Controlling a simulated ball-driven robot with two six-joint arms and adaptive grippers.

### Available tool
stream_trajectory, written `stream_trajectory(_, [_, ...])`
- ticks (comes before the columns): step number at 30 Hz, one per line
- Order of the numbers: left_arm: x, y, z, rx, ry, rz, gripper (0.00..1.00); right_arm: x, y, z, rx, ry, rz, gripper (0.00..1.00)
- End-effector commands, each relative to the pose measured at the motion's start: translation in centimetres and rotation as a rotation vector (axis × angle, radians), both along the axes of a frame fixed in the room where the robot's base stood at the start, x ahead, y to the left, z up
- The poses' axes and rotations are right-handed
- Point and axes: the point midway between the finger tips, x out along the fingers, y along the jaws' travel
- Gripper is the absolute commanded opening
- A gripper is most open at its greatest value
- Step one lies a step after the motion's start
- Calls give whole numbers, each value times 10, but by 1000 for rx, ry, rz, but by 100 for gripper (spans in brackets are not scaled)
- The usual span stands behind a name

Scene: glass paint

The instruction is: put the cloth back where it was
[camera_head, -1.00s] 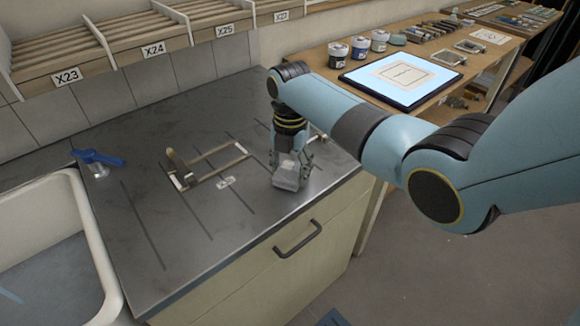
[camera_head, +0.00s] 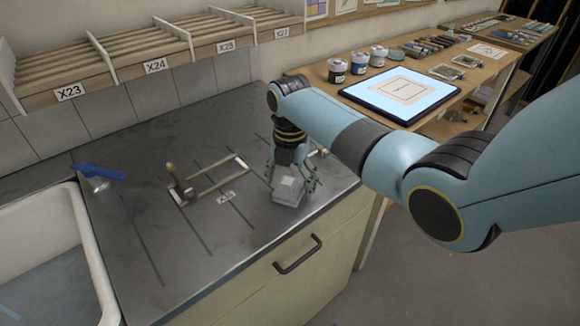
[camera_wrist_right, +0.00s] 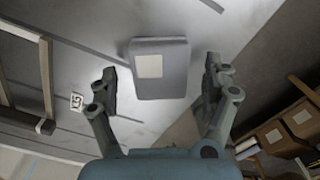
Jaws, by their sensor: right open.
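A folded grey cloth (camera_head: 287,193), with a pale square on top, lies flat on the dark worktop near its right front edge. It also shows in the right wrist view (camera_wrist_right: 160,87), between the fingers. My right gripper (camera_head: 293,180) is just above and behind it, pointing down. In the right wrist view the gripper (camera_wrist_right: 161,82) is open, with one finger on each side and visible gaps to the cloth. Whether the fingertips are level with the cloth, I cannot tell. My left gripper is out of view.
A metal and wood frame jig (camera_head: 215,177) lies left of the cloth, with a small label (camera_head: 226,198) near it. A blue-handled tool (camera_head: 98,171) and a white sink (camera_head: 85,240) are further left. Bare worktop lies between. A side table (camera_head: 425,120) holds jars and a lit panel.

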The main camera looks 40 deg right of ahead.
Motion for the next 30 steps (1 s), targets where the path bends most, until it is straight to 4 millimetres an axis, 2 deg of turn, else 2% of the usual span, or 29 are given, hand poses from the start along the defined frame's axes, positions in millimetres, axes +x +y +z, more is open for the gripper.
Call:
stream_trajectory(9, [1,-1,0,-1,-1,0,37,1,0,68,-1,-6,0,83])
stream_trajectory(16, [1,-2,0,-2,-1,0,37,1,-1,104,-1,-4,0,83])
stream_trajectory(21, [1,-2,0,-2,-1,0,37,0,0,112,0,-1,0,83])
stream_trajectory(26, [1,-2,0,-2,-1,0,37,-3,0,109,-2,-4,-24,83])
stream_trajectory(30, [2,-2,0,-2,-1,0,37,-30,4,93,-14,-32,-220,83])
